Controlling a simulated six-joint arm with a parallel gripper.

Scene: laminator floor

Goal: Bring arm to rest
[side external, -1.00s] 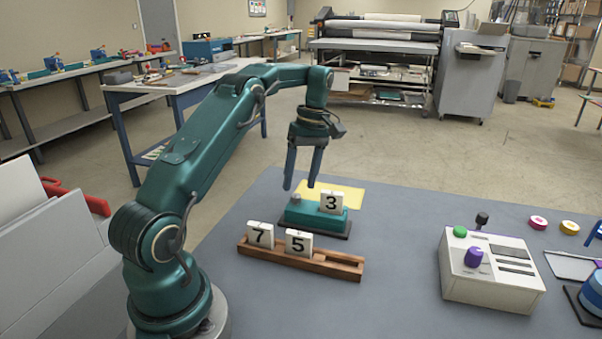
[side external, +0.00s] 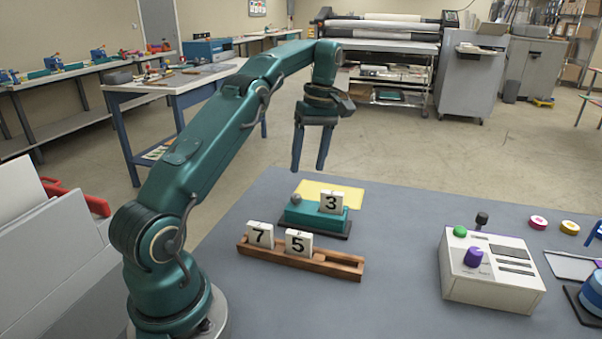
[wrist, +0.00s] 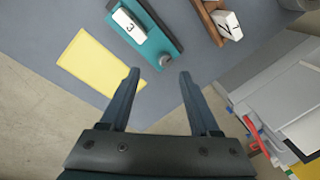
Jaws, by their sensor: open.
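My gripper (side external: 309,168) hangs in the air above the back part of the grey table, fingers pointing down, open and empty. In the wrist view its two fingers (wrist: 159,73) stand apart with nothing between them. Below it is a teal block fixture (side external: 297,215) on a dark base, with a white tile marked 3 (side external: 332,202) on it and a grey knob at its left end. A wooden rack (side external: 343,263) in front holds a white tile marked 7 (side external: 260,235) and a white tile marked 5 (side external: 299,242). The rack's right part is empty.
A yellow sheet (side external: 345,192) lies behind the teal fixture. A control box (side external: 490,270) with a green button and purple knob stands to the right. Tape rolls (side external: 538,222) lie further right. Grey panels (side external: 45,240) stand at the left. The table between rack and box is clear.

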